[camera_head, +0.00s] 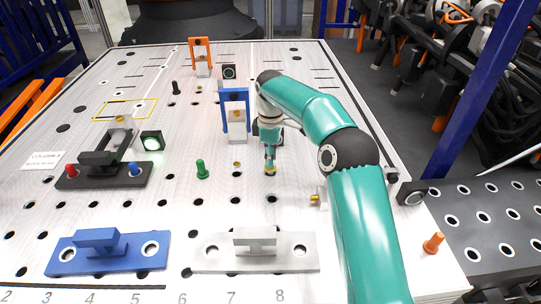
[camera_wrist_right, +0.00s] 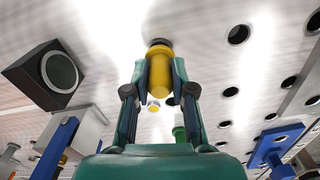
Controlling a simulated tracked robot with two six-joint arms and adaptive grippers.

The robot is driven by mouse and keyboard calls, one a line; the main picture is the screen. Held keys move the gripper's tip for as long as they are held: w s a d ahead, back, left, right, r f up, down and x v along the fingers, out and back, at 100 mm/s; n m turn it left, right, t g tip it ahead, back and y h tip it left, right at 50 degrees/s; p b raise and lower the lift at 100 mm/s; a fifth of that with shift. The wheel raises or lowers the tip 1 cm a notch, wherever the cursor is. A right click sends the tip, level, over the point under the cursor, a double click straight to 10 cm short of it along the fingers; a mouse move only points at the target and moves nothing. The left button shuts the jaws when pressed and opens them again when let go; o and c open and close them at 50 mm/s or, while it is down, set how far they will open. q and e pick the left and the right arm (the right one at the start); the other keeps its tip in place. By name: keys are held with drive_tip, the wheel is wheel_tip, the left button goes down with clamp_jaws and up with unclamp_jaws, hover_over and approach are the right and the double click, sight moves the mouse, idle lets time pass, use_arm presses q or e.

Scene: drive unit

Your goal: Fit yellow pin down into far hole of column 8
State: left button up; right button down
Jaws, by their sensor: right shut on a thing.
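The yellow pin (camera_wrist_right: 160,72) is between the two fingers of my right gripper (camera_wrist_right: 159,88), which is shut on it. In the head view the yellow pin (camera_head: 270,171) shows as a small spot under my right gripper (camera_head: 269,160), low over the white plate in the column 8 line. In the wrist view a dark hole (camera_wrist_right: 160,41) lies just beyond the pin's tip, partly covered by it. I cannot tell whether the tip has entered it. A nearer hole (camera_head: 271,199) of that column is open. My left gripper is not in view.
A green pin (camera_head: 202,170) stands left of the gripper. A blue bracket (camera_head: 236,112) stands behind it to the left. A brass-tipped part (camera_head: 317,198) is to the right. Blue (camera_head: 120,260) and grey (camera_head: 210,256) blocks lie in front. An orange pin (camera_head: 433,243) stands far right.

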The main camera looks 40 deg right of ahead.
drive_tip(key=shift+f, duration=0.75)
drive_tip(key=shift+f+b, duration=0.15)
drive_tip(key=shift+b, duration=0.15)
drive_tip(key=c, duration=0.9)
unclamp_jaws()
drive_tip(key=shift+w+r, duration=0.1)
drive_tip(key=shift+r, duration=3.6)
